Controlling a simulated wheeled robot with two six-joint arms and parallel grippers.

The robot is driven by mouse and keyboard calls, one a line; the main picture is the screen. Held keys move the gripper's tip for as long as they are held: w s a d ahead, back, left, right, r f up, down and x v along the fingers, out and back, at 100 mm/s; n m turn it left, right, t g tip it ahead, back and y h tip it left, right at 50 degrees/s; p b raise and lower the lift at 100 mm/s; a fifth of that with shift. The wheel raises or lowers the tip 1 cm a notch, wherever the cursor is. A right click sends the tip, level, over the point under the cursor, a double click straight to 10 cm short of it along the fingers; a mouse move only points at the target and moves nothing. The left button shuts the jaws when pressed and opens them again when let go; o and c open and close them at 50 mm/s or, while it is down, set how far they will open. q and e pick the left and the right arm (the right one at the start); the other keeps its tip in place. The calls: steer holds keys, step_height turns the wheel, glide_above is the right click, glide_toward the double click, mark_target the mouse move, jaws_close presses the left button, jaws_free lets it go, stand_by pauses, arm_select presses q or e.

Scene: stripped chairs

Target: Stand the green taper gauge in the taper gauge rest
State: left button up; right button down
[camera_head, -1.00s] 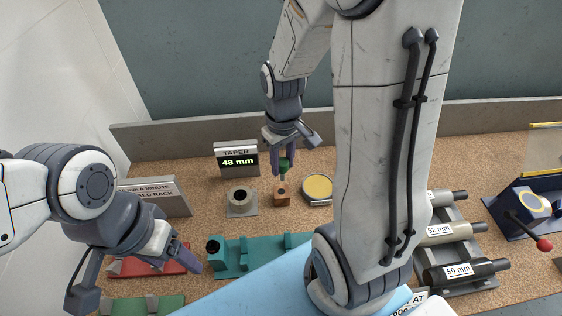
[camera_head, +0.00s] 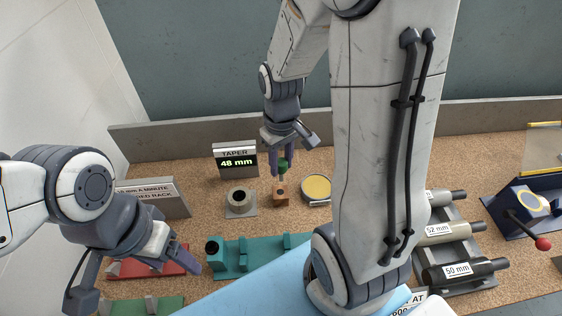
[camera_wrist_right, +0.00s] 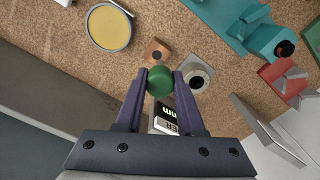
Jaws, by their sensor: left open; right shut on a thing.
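My right gripper (camera_head: 280,170) is shut on the green taper gauge (camera_head: 284,167). The gauge's green round end faces the camera between the fingers in the right wrist view (camera_wrist_right: 160,81). A small brown block with a dark hole (camera_head: 281,198) is directly below the gauge in the head view; it looks like the taper gauge rest, but no label shows. I cannot tell whether the gauge's lower end touches it. In the wrist view the block (camera_wrist_right: 156,50) is just beyond the gauge. My left gripper (camera_head: 140,278) is open, low at the left, away from the gauge.
A grey ring-shaped block (camera_head: 241,202) and a "TAPER 48 mm" display (camera_head: 236,160) stand left of the brown block. A yellow-topped disc (camera_head: 317,187) is close at its right. A teal fixture (camera_head: 232,262) lies in front. Labelled cylinders (camera_head: 465,270) lie at right.

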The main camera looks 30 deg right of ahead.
mark_target(280, 176)
steer(key=shift+f, duration=0.1)
stand_by(0.6)
steer(key=shift+w+d+f+b, duration=0.1)
steer(key=shift+w+f+b, duration=0.1)
steer(key=shift+f+b, duration=0.65)
steer(key=shift+w+d+f+b, duration=0.1)
steer(key=shift+w+f+b, duration=0.3)
steer(key=shift+f, duration=0.7)
steer(key=shift+w+f+b, duration=0.1)
steer(key=shift+f+b, duration=0.7)
steer(key=shift+f, duration=0.2)
steer(key=shift+s+p, duration=0.1)
steer(key=shift+p, duration=0.25)
steer(key=shift+f, duration=0.25)
steer(key=shift+f+b, duration=1.95)
steer(key=shift+f, duration=0.4)
steer(key=shift+c, duration=2.2)
jaws_free()
steer(key=shift+r, duration=0.1)
